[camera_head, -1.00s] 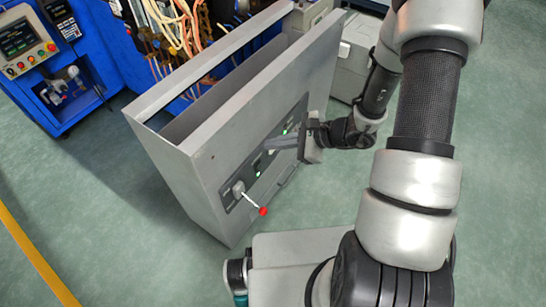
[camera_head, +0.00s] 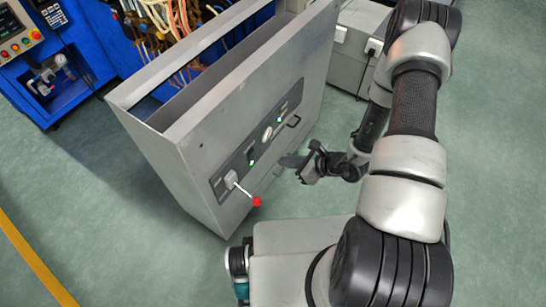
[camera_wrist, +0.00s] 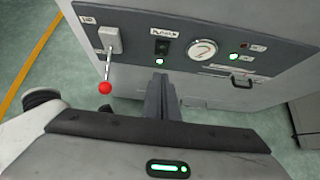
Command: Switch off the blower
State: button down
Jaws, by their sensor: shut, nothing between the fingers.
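The blower is perhaps the grey cabinet (camera_head: 205,150); no readable label confirms it. Its front panel (camera_wrist: 140,30) carries a lever with a red ball (camera_wrist: 105,88), hanging down at the left. Right of it is a black switch (camera_wrist: 162,47) with a lit green light (camera_wrist: 160,61) below. A round gauge (camera_wrist: 202,49) and another lit green light (camera_wrist: 233,57) follow. My gripper (camera_head: 286,161) is shut and empty, standing off the panel front. In the wrist view its fingers (camera_wrist: 160,84) point at the panel below the black switch, apparently apart from it.
A handle (camera_head: 293,121) sticks out at the panel's right end. A blue machine (camera_head: 90,60) with cables stands behind left. Grey boxes (camera_head: 350,45) stand behind right. The green floor before the cabinet is open, with a yellow line (camera_head: 35,260) at left.

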aim_at(252, 155)
jog(key=shift+w+a+f+b, duration=0.4)
jog(key=shift+w+a+f, duration=0.45)
jog(key=shift+w+a, duration=0.45)
jog(key=shift+w+a+f+b, duration=0.35)
jog(key=shift+w+a+f, duration=0.6)
jog(key=shift+a, duration=0.7)
jog(key=shift+w+a+f+b, duration=0.4)
jog(key=shift+w+a+f, duration=0.4)
jog(key=shift+w+a, duration=0.5)
jog(key=shift+s+a, duration=0.15)
